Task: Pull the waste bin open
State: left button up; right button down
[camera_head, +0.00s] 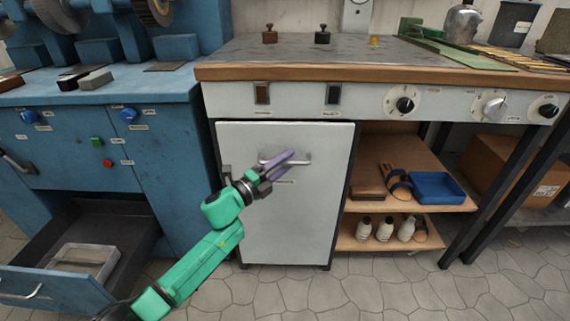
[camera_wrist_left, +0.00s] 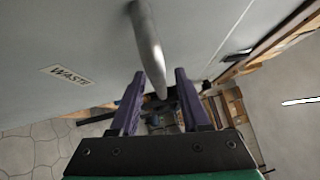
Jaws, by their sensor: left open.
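The waste bin (camera_head: 285,220) is a pale grey front panel under the workbench, and it looks shut. Its metal bar handle (camera_head: 300,161) is near the top of the panel. In the left wrist view the panel (camera_wrist_left: 60,45) carries a label (camera_wrist_left: 67,75) reading WASTE, and the handle (camera_wrist_left: 147,40) reaches down between the fingers. My left gripper (camera_head: 282,165) is open at the handle, with its purple fingers (camera_wrist_left: 157,90) on either side of the bar. I cannot tell whether they touch it. My right gripper does not show.
An open drawer (camera_head: 65,290) of the blue cabinet juts out at the lower left. Shelves (camera_head: 405,200) right of the bin hold a blue tray (camera_head: 437,187), brushes and white bottles. The tiled floor (camera_head: 330,290) in front of the bin is clear except for my arm.

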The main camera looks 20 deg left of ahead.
pick_arm(q)
jog(key=shift+c, duration=0.3)
grip_shut()
dwell(1.1)
